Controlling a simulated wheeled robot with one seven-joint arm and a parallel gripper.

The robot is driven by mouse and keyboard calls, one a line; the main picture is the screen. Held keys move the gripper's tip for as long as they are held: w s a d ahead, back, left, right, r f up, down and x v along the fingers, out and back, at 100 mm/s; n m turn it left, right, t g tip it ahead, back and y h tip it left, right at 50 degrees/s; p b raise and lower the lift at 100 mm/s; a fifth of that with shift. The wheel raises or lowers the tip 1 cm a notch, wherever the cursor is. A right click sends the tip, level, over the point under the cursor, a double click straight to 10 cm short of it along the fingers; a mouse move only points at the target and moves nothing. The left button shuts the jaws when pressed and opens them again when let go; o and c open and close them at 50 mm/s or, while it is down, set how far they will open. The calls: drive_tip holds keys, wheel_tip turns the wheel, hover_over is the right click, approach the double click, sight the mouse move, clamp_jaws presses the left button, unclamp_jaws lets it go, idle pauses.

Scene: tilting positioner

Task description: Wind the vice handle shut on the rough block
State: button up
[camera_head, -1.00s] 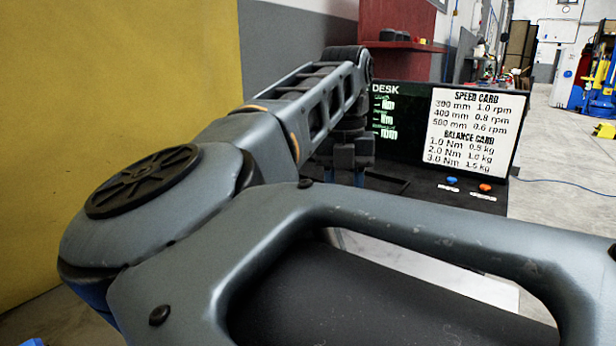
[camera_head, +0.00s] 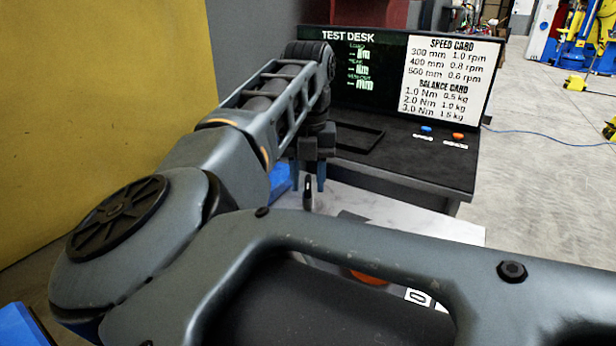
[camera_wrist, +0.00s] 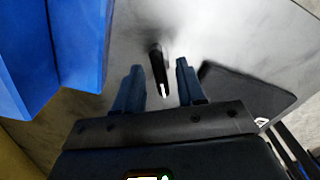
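My gripper (camera_head: 309,178) points down over a pale metal surface, with its two blue fingers apart and empty. In the wrist view, the fingers (camera_wrist: 160,82) stand on either side of a dark handle-like rod (camera_wrist: 157,66) with a pale end, with a gap visible on both sides. The rod also shows in the head view (camera_head: 307,194), just below and between the fingers. A blue body (camera_wrist: 52,40), perhaps part of the vice, is at the upper left in the wrist view. I cannot make out the rough block or the vice jaws.
The test desk (camera_head: 400,165) with its screen and cards stands behind the gripper. A dark flat plate (camera_wrist: 240,92) lies right of the fingers in the wrist view. A yellow wall (camera_head: 100,100) is at left. Floor at right is mostly open, with a blue cable (camera_head: 550,136).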

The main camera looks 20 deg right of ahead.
clamp_jaws()
drive_tip(key=shift+m, duration=0.3)
idle(0.4)
unclamp_jaws()
drive_tip(key=shift+r, duration=0.15)
